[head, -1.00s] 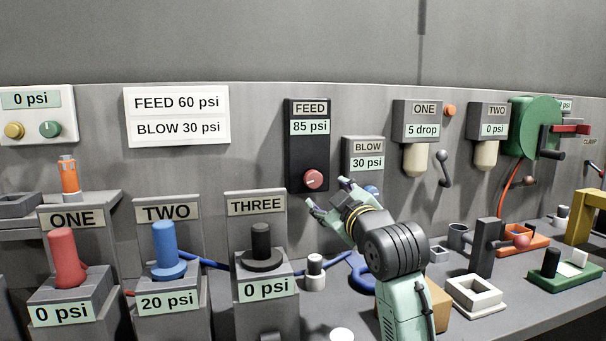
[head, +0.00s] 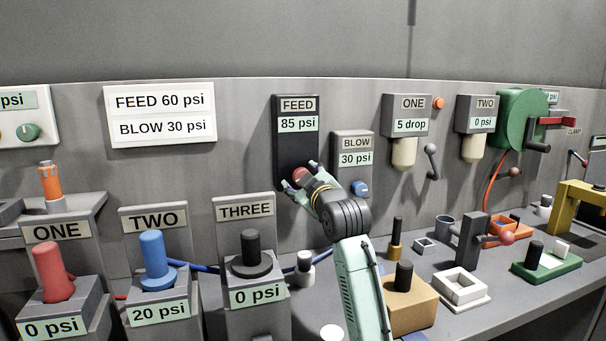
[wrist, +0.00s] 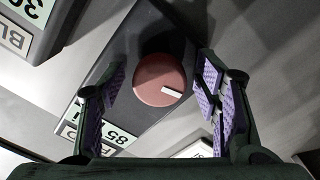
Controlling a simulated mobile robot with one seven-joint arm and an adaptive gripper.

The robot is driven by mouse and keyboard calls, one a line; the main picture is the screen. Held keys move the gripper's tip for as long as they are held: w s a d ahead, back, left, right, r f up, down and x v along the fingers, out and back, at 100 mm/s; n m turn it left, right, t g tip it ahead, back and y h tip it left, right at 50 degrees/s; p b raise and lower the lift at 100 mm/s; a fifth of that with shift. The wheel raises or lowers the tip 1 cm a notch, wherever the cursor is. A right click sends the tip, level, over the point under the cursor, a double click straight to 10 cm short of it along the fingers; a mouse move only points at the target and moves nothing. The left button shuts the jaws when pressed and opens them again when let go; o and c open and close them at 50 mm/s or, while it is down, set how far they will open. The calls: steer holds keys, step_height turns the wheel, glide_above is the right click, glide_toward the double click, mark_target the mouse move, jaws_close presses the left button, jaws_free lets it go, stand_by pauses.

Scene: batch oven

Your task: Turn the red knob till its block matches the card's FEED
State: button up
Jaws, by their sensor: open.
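The red knob (head: 300,174) sits low on the dark FEED block (head: 297,151), whose display reads 85 psi. The white card (head: 160,115) on the wall reads FEED 60 psi and BLOW 30 psi. My gripper (head: 302,180) is at the knob and partly covers it in the head view. In the wrist view the knob (wrist: 161,79) with its white pointer mark lies between my two open fingers (wrist: 160,95). Gaps show on both sides of the knob, so the fingers do not appear to grip it. I cannot tell how deep they reach.
The grey BLOW block (head: 352,150) reads 30 psi, with a blue knob (head: 360,188) close to the right of my gripper. The THREE stand (head: 244,207) with a black knob is below left. Several fixtures fill the bench to the right.

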steer(key=shift+w, duration=0.1)
steer(key=shift+c, duration=0.4)
steer(key=c, duration=1.1)
